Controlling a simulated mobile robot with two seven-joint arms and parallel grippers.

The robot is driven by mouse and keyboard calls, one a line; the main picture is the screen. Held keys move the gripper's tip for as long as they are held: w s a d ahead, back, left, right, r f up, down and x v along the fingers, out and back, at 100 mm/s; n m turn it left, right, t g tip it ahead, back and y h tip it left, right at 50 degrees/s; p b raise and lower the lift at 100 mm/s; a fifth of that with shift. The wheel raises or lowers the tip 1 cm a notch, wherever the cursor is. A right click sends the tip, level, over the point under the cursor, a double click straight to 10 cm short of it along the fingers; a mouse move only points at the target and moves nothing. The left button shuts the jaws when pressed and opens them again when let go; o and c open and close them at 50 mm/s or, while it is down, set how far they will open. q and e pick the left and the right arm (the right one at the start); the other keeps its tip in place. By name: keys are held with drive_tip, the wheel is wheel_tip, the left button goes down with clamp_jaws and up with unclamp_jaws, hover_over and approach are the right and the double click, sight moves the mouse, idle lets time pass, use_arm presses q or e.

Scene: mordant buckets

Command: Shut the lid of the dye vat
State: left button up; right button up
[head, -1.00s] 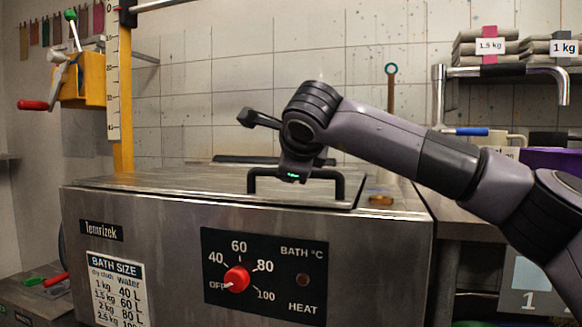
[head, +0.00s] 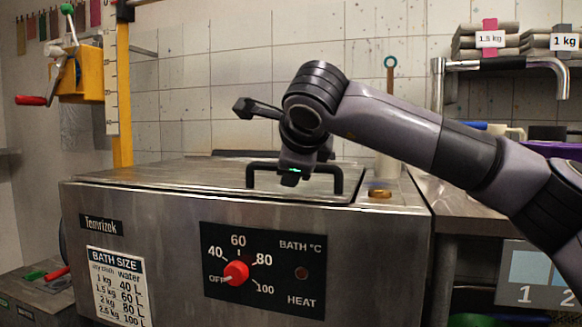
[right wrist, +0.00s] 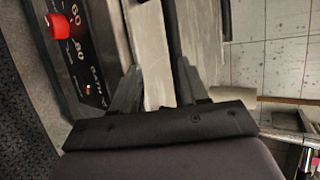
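The dye vat (head: 150,235) is a steel box with a red dial on its front. Its lid (head: 200,178) lies about flat across the top; I cannot tell if a small gap remains. The lid's black bar handle (head: 338,182) stands at the front edge. My right gripper (head: 291,180) is at the handle, hiding part of it; its fingers do not show clearly in the head view. In the right wrist view my right gripper (right wrist: 156,75) has its two fingers apart, and a dark bar, seemingly the handle (right wrist: 173,28), runs near the right finger. My left gripper is out of view.
A brass-coloured piece (head: 380,193) sits on the vat top right of the lid. A yellow post (head: 121,110) with a scale rises at the back left. A bench (head: 455,205) with a bent metal pipe (head: 437,100) is on the right.

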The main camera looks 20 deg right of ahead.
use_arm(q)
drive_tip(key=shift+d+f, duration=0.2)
use_arm(e)
drive_tip(key=v, duration=0.3)
drive_tip(key=shift+s+r, duration=0.1)
drive_tip(key=shift+r, duration=0.2)
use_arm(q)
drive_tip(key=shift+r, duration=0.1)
